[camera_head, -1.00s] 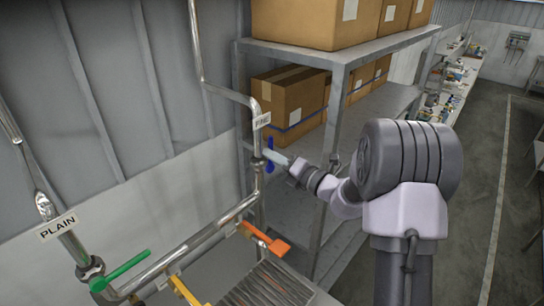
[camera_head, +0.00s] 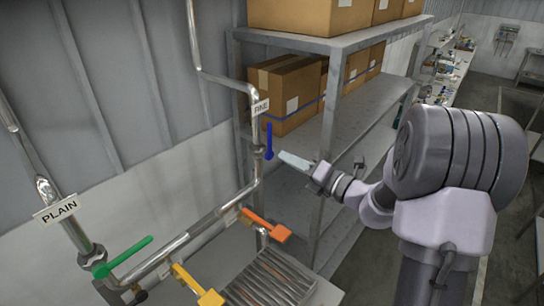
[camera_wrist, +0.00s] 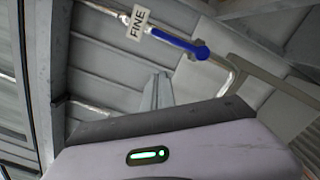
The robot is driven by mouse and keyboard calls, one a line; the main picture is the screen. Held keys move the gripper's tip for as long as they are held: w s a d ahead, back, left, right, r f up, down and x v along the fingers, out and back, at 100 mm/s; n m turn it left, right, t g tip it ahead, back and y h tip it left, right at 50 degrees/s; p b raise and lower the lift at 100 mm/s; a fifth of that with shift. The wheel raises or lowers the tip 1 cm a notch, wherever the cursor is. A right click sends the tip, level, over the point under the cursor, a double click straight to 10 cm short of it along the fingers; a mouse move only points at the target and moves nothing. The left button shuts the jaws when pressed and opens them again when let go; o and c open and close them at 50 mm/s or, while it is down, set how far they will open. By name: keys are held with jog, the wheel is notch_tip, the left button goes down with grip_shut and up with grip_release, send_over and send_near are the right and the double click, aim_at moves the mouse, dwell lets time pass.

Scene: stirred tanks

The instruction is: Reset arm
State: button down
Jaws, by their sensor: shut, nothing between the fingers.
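My gripper (camera_head: 296,161) is shut and empty in the head view, apart from the pipes and a little to the right of the blue valve handle (camera_head: 268,141). The blue handle stands upright on the vertical pipe under the FINE label (camera_head: 260,107). In the wrist view the blue handle (camera_wrist: 180,42) and the FINE label (camera_wrist: 138,22) show near the top.
A green handle (camera_head: 124,260), a yellow handle (camera_head: 197,287) and an orange handle (camera_head: 266,226) sit on the lower pipes. A PLAIN label (camera_head: 57,209) is at left. A metal shelf (camera_head: 345,36) with cardboard boxes (camera_head: 288,92) stands behind my arm.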

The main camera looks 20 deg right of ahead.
jog(key=s+a+r+n+g+y, duration=0.1)
jog(key=s+a+r+n+g, duration=0.1)
jog(key=s+a+n+g, duration=1.05)
jog(key=s+a+f+n+t+h, duration=0.1)
jog(key=s+a+n+h, duration=0.4)
jog(key=s+n, duration=0.8)
jog(key=s+d+r+n+t+h, duration=0.2)
jog(key=s+d+n+t+h, duration=0.25)
jog(key=n, duration=0.65)
notch_tip(320, 180, down, 43)
jog(key=s+g+b, duration=0.1)
jog(key=g+b, duration=0.1)
jog(key=b, duration=3.8)
jog(key=shift+s+d+g+y, duration=0.15)
jog(key=shift+s+g+y, duration=0.15)
jog(key=shift+g+y, duration=0.1)
